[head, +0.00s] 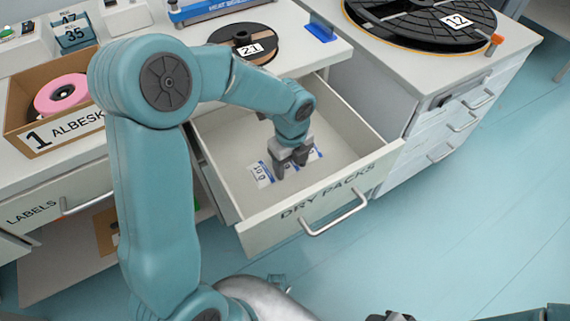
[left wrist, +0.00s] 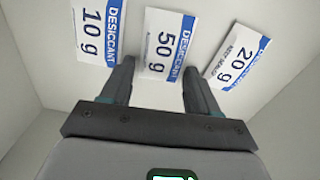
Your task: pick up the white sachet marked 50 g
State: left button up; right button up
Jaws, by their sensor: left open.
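The white sachet marked 50 g (left wrist: 165,45), with a blue DESICCANT band, lies flat in the open drawer. My left gripper (left wrist: 158,69) is open and empty, its fingers pointing at the sachet's near end, one to each side. I cannot tell whether they touch it. In the head view my left gripper (head: 291,168) is down inside the drawer and hides most of the middle sachet. A dark part of my right gripper (head: 390,316) shows at the bottom edge; its jaws cannot be made out.
A 10 g sachet (left wrist: 99,30) lies left of the 50 g one and a 20 g sachet (left wrist: 236,57) right of it. The DRY PACKS drawer (head: 350,190) has walls all round. Reels marked 21 (head: 228,35) and 12 (head: 420,22) and an ALBESK box (head: 75,130) stand above.

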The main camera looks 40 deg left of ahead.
pick_arm(q)
jog(key=shift+r, duration=0.1)
jog(key=c, duration=0.7)
jog(key=shift+c, duration=0.2)
jog(key=shift+r, duration=0.1)
